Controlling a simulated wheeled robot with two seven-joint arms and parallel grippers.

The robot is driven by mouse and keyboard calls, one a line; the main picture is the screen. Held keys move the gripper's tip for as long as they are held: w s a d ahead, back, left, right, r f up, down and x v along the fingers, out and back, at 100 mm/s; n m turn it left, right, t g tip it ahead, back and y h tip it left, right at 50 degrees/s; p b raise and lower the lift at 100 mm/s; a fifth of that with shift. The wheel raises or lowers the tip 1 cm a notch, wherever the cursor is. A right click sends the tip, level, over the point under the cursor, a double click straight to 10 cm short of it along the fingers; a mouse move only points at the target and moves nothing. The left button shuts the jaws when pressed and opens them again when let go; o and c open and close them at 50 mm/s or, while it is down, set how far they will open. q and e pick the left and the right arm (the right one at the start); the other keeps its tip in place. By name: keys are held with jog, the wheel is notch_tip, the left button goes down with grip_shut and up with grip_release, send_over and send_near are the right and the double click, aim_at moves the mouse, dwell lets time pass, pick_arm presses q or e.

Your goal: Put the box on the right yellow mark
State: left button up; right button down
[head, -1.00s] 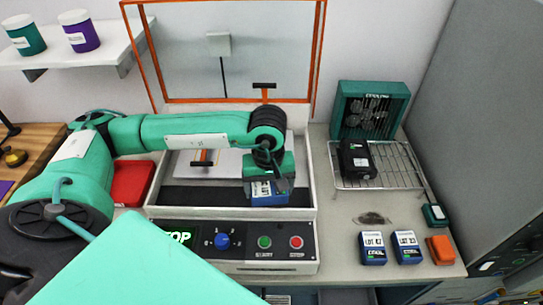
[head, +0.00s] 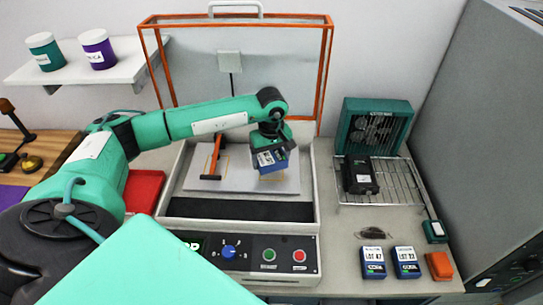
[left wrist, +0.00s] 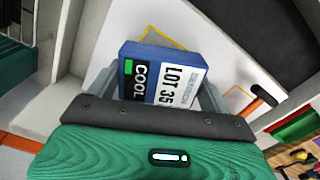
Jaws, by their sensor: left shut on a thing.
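My left gripper (head: 272,140) is shut on a blue box (head: 270,161) with a white label. The box is over the right part of the pale plate (head: 208,184) inside the open machine; I cannot tell whether it touches the plate. In the left wrist view the box (left wrist: 160,75) reads "LOT 35" and sits between the fingers. The right yellow mark (left wrist: 170,38) shows as a thin outline just beyond the box, which hides much of it. The left yellow mark (head: 224,160) is bare, beside an orange bar handle. My right gripper is not in view.
The machine's clear lid (head: 285,75) with orange frame stands open behind. A control panel (head: 235,253) is in front. Right are a wire rack (head: 400,185) with a black device (head: 360,176), a teal fan (head: 375,128), two blue boxes (head: 373,262) and an orange block (head: 439,265).

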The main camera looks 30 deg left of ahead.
aim_at(271, 153)
pick_arm(q)
jog(key=shift+w+a, duration=0.5)
jog(key=shift+w, duration=0.4)
notch_tip(271, 153, down, 3)
jog(key=shift+r+p, duration=0.15)
jog(key=shift+p, duration=1.1)
jog(key=shift+f, duration=0.35)
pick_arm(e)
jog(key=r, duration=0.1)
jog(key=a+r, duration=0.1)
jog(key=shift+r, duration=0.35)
pick_arm(q)
jog(key=shift+f, duration=0.15)
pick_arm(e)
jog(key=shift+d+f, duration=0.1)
